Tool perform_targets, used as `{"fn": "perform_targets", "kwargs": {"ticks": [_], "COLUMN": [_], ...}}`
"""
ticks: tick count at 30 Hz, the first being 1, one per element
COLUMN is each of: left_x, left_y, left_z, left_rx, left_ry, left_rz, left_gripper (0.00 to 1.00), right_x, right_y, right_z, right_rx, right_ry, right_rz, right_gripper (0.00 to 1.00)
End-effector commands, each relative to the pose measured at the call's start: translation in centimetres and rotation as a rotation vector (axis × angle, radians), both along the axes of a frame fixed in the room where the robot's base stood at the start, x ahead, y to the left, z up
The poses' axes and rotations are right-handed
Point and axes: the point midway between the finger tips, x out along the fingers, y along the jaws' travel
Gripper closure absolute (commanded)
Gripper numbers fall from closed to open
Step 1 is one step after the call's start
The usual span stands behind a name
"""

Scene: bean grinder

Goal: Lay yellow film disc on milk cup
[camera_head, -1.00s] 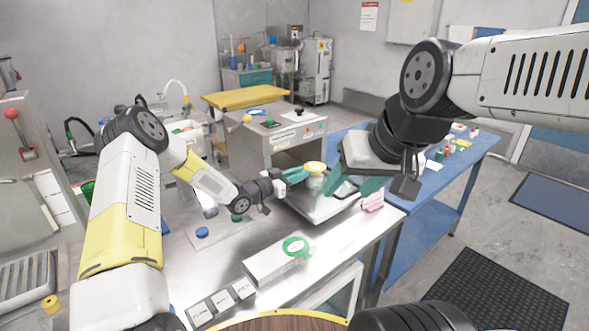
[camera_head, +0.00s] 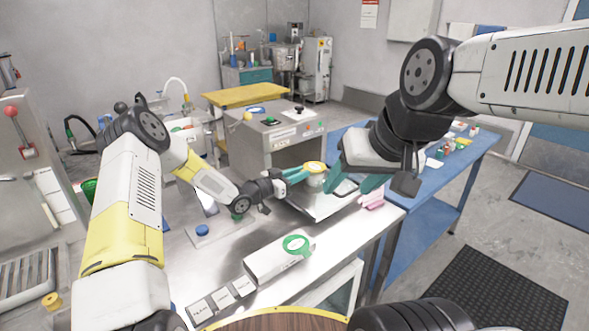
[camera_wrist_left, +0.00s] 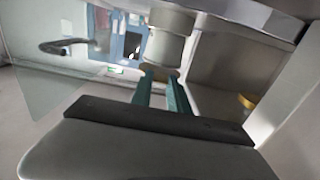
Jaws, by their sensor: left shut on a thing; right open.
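The yellow film disc (camera_head: 315,167) is at the top of the white milk cup (camera_head: 315,181), and appears level over its rim. Whether it fully touches the rim I cannot tell. My left gripper (camera_head: 300,174) reaches in from the left, its teal fingers shut on the disc's edge. In the left wrist view the fingers (camera_wrist_left: 162,88) close on a yellowish edge below the pale cup (camera_wrist_left: 170,45). My right gripper (camera_head: 356,186) is open and empty, just right of the cup.
The cup stands by a steel machine (camera_head: 285,143) on the steel table. A pink object (camera_head: 372,199) lies at the right edge. A blue table (camera_head: 440,190) stands beyond.

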Motion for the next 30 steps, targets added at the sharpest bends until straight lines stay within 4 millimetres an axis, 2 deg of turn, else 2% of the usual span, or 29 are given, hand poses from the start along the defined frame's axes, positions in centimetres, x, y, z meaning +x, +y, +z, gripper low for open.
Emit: {"fn": "perform_targets", "kwargs": {"ticks": [30], "left_x": [0.0], "left_y": [-0.01], "left_z": [-0.77], "left_rx": [0.0], "left_ry": [0.0], "left_rz": [0.0], "left_gripper": [1.0], "right_x": [0.0], "right_y": [0.0], "right_z": [0.0], "right_rx": [0.0], "right_ry": [0.0], "right_rz": [0.0], "right_gripper": [0.45]}}
